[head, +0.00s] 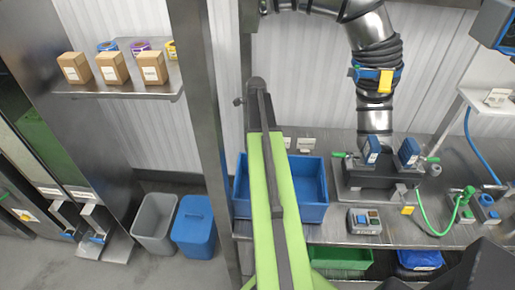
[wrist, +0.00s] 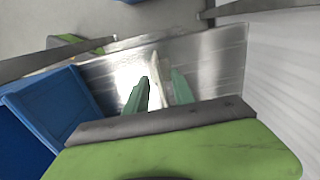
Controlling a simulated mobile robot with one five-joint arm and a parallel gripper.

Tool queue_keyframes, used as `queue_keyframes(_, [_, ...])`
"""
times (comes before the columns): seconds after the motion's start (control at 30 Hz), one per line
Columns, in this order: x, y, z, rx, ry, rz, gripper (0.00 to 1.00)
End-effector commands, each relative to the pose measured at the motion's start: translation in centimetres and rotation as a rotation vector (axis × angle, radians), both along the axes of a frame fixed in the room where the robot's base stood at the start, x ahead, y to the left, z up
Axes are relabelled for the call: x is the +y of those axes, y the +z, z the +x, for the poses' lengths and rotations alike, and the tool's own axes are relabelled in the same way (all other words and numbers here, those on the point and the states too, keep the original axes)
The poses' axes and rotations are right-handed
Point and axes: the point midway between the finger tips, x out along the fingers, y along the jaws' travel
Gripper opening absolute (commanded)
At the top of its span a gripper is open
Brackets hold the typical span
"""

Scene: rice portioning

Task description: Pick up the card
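A pale, thin upright thing (wrist: 156,78), which looks like a card seen nearly edge-on, stands between the two green fingers of my gripper (wrist: 160,92) in the wrist view. The fingers are apart, with the pale thing closer to the left finger. I cannot tell whether either finger touches it. In the head view, a small white card (head: 306,143) stands at the back of the steel bench (head: 340,228), behind the blue bin. I cannot tell whether it is the same one. My green arm hides my gripper in the head view.
The blue bin (head: 312,211) stands on the bench beside my arm; it also shows at left in the wrist view (wrist: 48,108). A steel post (head: 205,110) rises left of my arm. A white wall is behind.

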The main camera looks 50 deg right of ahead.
Motion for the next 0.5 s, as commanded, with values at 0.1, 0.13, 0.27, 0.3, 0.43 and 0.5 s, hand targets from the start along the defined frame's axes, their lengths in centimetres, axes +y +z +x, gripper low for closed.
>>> queue_keyframes(0.1, [0.0,-2.8,0.0,0.000,0.000,0.000,0.30])
queue_keyframes(0.13, [0.0,-3.0,-0.1,0.000,0.000,0.000,0.30])
queue_keyframes(0.27, [0.0,-2.7,-0.1,0.000,-0.001,0.000,0.30])
queue_keyframes(0.3, [0.0,-2.7,-0.1,0.000,-0.001,0.000,0.30])
queue_keyframes(0.43, [0.0,-2.6,-0.1,0.000,-0.001,0.000,0.21])
queue_keyframes(0.5, [-0.1,-2.6,-0.1,0.000,-0.001,0.000,0.12])
